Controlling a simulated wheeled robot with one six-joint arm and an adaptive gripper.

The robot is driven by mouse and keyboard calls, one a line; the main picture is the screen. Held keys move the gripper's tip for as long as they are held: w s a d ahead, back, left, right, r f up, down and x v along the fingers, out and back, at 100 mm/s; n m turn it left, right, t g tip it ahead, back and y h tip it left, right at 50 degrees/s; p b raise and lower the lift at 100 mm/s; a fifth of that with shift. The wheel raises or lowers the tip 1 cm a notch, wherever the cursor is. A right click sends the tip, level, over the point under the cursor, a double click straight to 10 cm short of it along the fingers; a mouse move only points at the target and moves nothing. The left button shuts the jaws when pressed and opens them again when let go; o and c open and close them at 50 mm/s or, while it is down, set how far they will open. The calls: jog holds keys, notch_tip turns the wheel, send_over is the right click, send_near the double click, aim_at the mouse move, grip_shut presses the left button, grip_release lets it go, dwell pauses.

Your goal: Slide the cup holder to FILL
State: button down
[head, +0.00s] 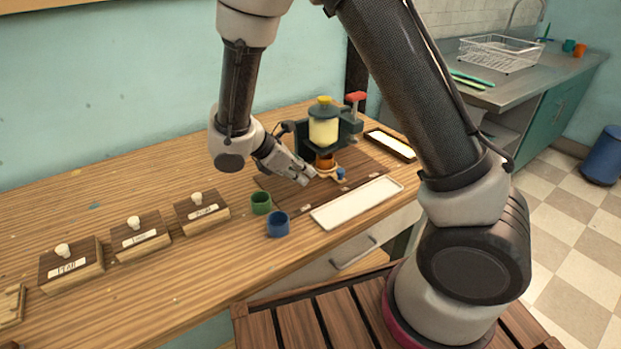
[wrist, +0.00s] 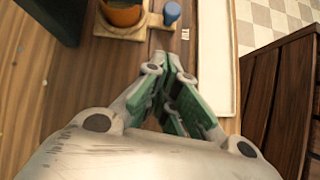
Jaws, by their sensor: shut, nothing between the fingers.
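The cup holder (wrist: 122,33) is a light wooden slide with a blue knob (wrist: 171,13) at one corner and an orange-brown cup (wrist: 122,10) in it. In the head view the cup (head: 325,161) sits below the dispenser (head: 324,126), which has a pale yellow tank and a yellow cap. The knob also shows in the head view (head: 341,173). My gripper (head: 307,178) is shut and empty, low over the brown board, to the left of the holder. In the wrist view its fingertips (wrist: 174,58) lie short of the holder and knob, with a small gap. Any FILL label is unreadable.
A white tray (head: 357,203) lies along the table's front edge. A green cup (head: 261,203) and a blue cup (head: 278,224) stand left of the board. Several labelled wooden blocks (head: 139,236) with white knobs stand farther left. A dark-framed tray (head: 391,145) lies right of the dispenser.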

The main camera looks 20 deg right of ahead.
jog(key=v, duration=0.6)
jog(key=shift+a, duration=0.2)
jog(key=c, duration=2.2)
grip_release()
jog(key=shift+a+r, duration=0.25)
jog(key=shift+r, duration=0.05)
jog(key=o, duration=0.4)
jog(key=shift+s+r, duration=0.2)
jog(key=shift+r, duration=0.05)
jog(key=shift+o, duration=1.3)
jog(key=s+d+r+m+g+y, duration=0.2)
jog(key=s+d+r+m+y, duration=0.3)
jog(key=s+d+r+m, duration=0.3)
jog(key=d+m, duration=0.2)
jog(key=d, duration=0.1)
jog(key=shift+d+r, duration=0.2)
jog(key=shift+r, duration=0.05)
jog(key=s+d+r+m+t+y, duration=0.3)
jog(key=s+d+r+m, duration=0.3)
jog(key=s+d+m, duration=0.3)
jog(key=n+y, duration=0.4)
jog(key=n, duration=0.8)
send_near(341, 170)
jog(key=f, duration=0.2)
jog(key=x, duration=0.6)
jog(key=shift+w+a+f, duration=0.2)
jog(key=shift+w+a, duration=0.05)
jog(key=shift+a, duration=0.15)
